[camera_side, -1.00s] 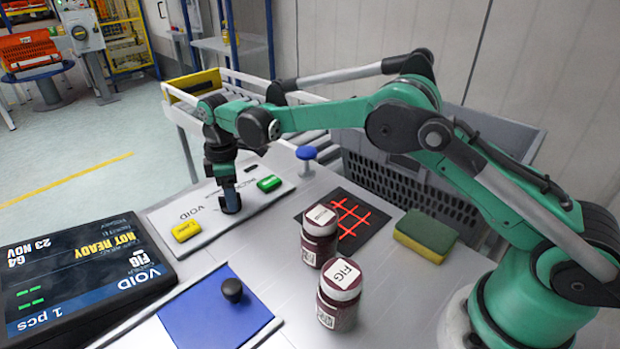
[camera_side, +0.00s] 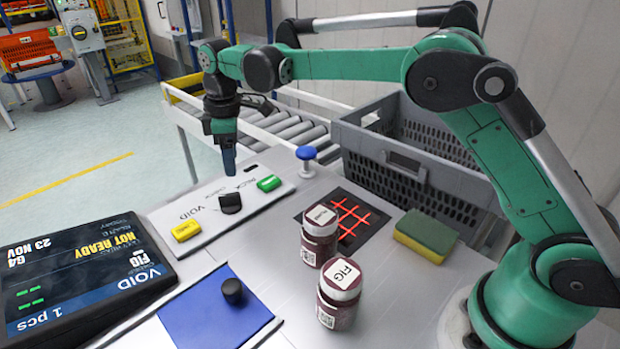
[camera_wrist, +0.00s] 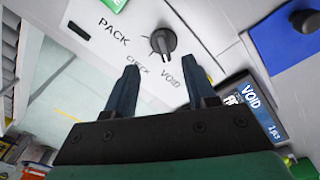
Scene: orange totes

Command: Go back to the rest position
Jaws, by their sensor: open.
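My gripper (camera_side: 229,162) is raised above the white switch panel, with its fingertips apart from the black knob (camera_side: 230,203). In the wrist view my gripper (camera_wrist: 165,82) shows two dark fingers spread apart with nothing between them. The knob (camera_wrist: 163,41) stands on the panel (camera_wrist: 125,45) just beyond the fingertips, among the words PACK, CHECK and VOID. A yellow button (camera_side: 186,230) and a green button (camera_side: 269,183) sit on the same panel.
Two dark red jars (camera_side: 319,236) (camera_side: 339,294) stand near a black mat with a red grid (camera_side: 352,222). A sponge (camera_side: 426,236), a grey crate (camera_side: 425,177), a blue-topped post (camera_side: 306,156), a display (camera_side: 80,277) and a blue plate (camera_side: 215,312) surround the panel.

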